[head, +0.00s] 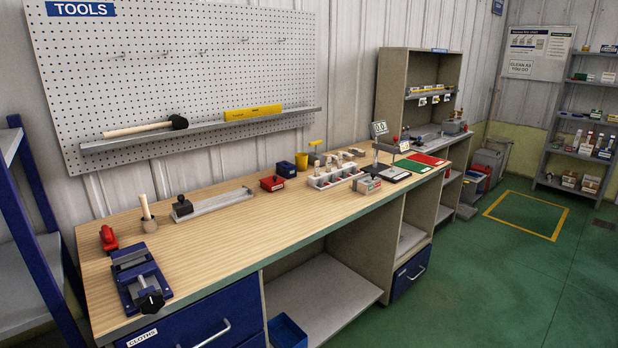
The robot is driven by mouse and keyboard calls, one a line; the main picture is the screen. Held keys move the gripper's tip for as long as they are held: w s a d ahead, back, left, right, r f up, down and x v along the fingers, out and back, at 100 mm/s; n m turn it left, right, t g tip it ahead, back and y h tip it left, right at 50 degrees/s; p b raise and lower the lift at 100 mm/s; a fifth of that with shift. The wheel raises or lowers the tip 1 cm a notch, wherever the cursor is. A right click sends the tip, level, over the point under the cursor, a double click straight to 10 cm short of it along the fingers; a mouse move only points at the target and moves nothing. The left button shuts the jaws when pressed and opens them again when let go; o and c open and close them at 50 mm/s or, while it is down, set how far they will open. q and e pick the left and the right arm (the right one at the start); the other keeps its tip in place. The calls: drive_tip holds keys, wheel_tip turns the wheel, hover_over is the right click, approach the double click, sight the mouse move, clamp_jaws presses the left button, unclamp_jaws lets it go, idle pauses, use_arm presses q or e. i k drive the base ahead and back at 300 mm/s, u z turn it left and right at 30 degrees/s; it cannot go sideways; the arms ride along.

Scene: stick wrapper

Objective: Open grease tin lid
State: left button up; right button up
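No thing in the head view can be surely made out as the grease tin at this size. A small red container with a dark top (272,183) sits on the wooden workbench (240,225) near its middle. Just behind it is a small dark blue container (286,169), and to its right a yellow cup (302,161). Whether any of these has a lid, open or shut, is too small to tell. Neither of my grippers shows in the view.
A blue vise (140,279) and a red tool (109,238) stand at the bench's left end. A grey tray (222,203) with a dark block, a divided white tray (337,178), and green (413,166) and red mats (428,159) lie along it. The front-middle bench top is clear.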

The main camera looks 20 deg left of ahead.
sight(272, 180)
drive_tip(key=z, duration=0.35)
drive_tip(key=i, duration=1.25)
drive_tip(key=u, duration=0.8)
